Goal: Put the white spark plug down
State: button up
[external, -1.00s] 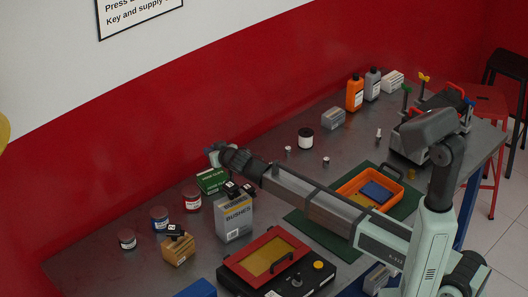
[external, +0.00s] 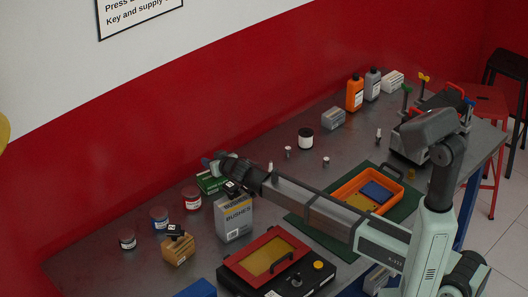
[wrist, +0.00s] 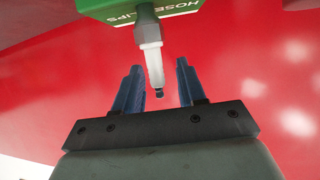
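The white spark plug (wrist: 153,58) shows in the wrist view, with its dark tip toward my gripper and its grey end overlapping the green hose clips box (wrist: 180,8). I cannot tell whether it touches the box. My gripper (wrist: 158,68) is open, its two blue fingers on either side of the plug's line, with a clear gap on the right and a narrower one on the left. In the external view my gripper (external: 210,162) is just above the green box (external: 211,182); the plug cannot be made out there.
The bushes box (external: 234,218) stands below my forearm. Several jars, including a red-banded one (external: 191,198), stand to the left. A red-framed case (external: 238,272) is in front. An orange tray (external: 346,187) lies to the right on a green mat. Small upright parts (external: 326,161) stand behind.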

jog(key=shift+r, duration=0.15)
jog(key=shift+s+d+r, duration=0.45)
jog(key=shift+s+r, duration=0.2)
jog(key=shift+r, duration=0.8)
jog(key=shift+s+d+r, duration=0.4)
jog(key=shift+s+r, duration=0.2)
jog(key=shift+r, duration=0.9)
jog(key=shift+s+d+r, duration=0.45)
jog(key=shift+s+r, duration=0.2)
jog(key=shift+r, duration=0.8)
jog(key=shift+o, duration=0.2)
